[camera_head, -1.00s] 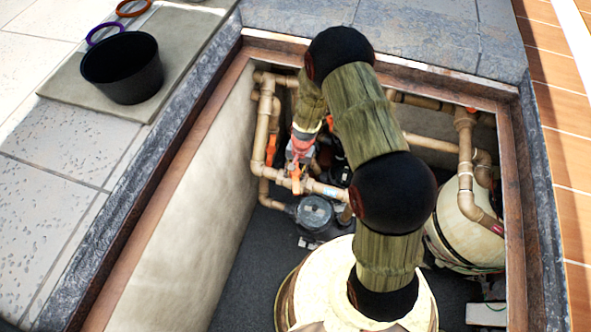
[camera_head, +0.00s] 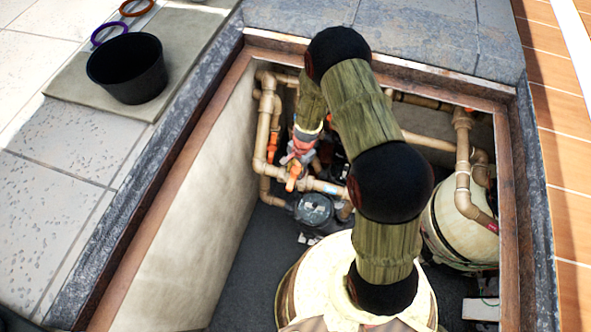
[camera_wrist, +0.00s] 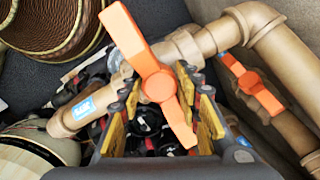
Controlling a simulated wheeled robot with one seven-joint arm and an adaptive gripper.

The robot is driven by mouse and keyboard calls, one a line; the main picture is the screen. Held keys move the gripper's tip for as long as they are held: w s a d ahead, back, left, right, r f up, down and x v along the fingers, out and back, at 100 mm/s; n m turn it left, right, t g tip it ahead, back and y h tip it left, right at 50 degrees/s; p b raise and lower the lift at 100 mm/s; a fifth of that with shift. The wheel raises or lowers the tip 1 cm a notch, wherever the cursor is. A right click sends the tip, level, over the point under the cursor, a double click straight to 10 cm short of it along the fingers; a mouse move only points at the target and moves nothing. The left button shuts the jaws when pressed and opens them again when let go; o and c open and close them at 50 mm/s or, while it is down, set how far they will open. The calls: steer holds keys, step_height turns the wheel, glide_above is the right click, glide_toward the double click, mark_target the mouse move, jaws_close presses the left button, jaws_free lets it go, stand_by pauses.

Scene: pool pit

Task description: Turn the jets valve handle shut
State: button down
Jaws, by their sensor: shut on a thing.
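An orange valve handle (camera_wrist: 157,85) sits on a tan pipe in the wrist view, one long arm reaching up-left and the other down-right. It also shows in the head view (camera_head: 293,176), below my gripper. My gripper (camera_wrist: 158,78) has yellow-padded fingers on both sides of the handle's hub and lower arm, and is shut on it. In the head view my gripper (camera_head: 300,155) is small and partly hidden by pipes and my arm. No readable name shows on the valve.
A second orange handle (camera_wrist: 253,83) is on a pipe close to the right. Tan pipes, a dark pump (camera_head: 314,209) and a beige tank (camera_head: 460,222) crowd the pit. A black bucket (camera_head: 127,68) stands on the deck at left. The pit's left floor is clear.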

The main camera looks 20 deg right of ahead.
steer(key=shift+w+d+r, duration=0.2)
steer(key=shift+w+d, duration=0.05)
steer(key=shift+w, duration=0.15)
steer(key=c, duration=1.7)
jaws_free()
steer(key=shift+c, duration=0.2)
steer(key=shift+o, duration=1.2)
steer(key=shift+d, duration=0.15)
steer(key=shift+o, duration=1)
steer(key=shift+s+f, duration=0.15)
steer(key=shift+s, duration=0.1)
steer(key=shift+a, duration=0.2)
step_height(320, 180, up, 12)
steer(key=d, duration=0.1)
steer(key=shift+s+d, duration=0.2)
steer(key=shift+d, duration=0.1)
